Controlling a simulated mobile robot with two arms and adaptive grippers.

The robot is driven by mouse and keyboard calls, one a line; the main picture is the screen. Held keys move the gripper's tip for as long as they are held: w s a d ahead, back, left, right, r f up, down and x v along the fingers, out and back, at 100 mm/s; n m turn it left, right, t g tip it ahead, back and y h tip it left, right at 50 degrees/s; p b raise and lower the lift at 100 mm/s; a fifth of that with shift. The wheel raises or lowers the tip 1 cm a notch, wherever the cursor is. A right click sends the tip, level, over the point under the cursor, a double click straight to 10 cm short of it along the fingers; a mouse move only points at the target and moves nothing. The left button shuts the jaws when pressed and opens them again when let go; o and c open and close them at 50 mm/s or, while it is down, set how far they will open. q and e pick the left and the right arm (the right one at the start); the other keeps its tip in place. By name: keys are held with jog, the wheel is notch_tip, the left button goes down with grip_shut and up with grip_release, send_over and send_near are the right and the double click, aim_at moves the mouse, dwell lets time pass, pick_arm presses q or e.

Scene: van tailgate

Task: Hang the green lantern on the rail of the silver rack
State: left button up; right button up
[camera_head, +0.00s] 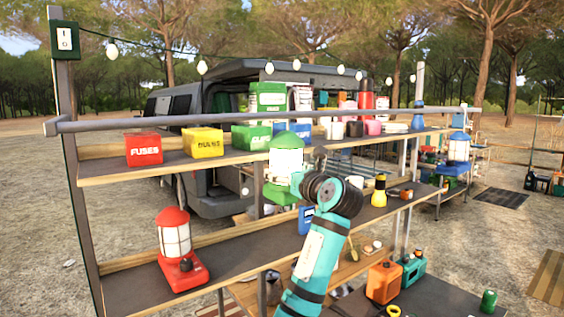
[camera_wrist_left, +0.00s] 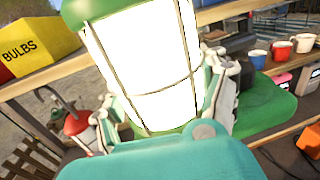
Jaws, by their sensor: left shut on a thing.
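The green lantern (camera_head: 284,164), with a green cap and base and a pale caged globe, is upright in front of the rack in the head view. Its cap sits a little below the silver rail (camera_head: 225,117). My left gripper (camera_head: 296,182) is shut on the lantern from the near right side. In the left wrist view the lantern (camera_wrist_left: 150,62) fills the middle, with the fingers of the left gripper (camera_wrist_left: 172,108) on both sides of its globe. The lantern's handle cannot be made out clearly. My right gripper is not in view.
The upper shelf holds a red FUSES box (camera_head: 143,148), a yellow BULBS box (camera_head: 203,142) and green boxes. A red lantern (camera_head: 175,245) stands on the lower shelf at left. A yellow flashlight (camera_head: 379,191) stands right of my arm. String lights hang above the rail.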

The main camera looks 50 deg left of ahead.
pick_arm(q)
jog(key=shift+s+a+r, duration=0.1)
jog(key=shift+s+r, duration=0.05)
jog(key=shift+r, duration=0.25)
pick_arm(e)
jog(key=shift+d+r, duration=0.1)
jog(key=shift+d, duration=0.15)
pick_arm(q)
jog(key=shift+s+d+f, duration=0.1)
jog(key=shift+d, duration=0.1)
jog(key=shift+s+d+f, duration=0.1)
jog(key=shift+d, duration=1.85)
jog(key=shift+s+d+f+b, duration=0.15)
jog(key=shift+d+f+b, duration=0.15)
jog(key=shift+d+f, duration=0.75)
jog(key=shift+s+d+f+b, duration=0.1)
jog(key=shift+d+f+b, duration=0.2)
jog(key=shift+d+f, duration=0.7)
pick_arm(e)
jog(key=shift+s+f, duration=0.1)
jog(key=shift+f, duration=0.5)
pick_arm(q)
jog(key=shift+a+f, duration=0.1)
jog(key=shift+a, duration=0.05)
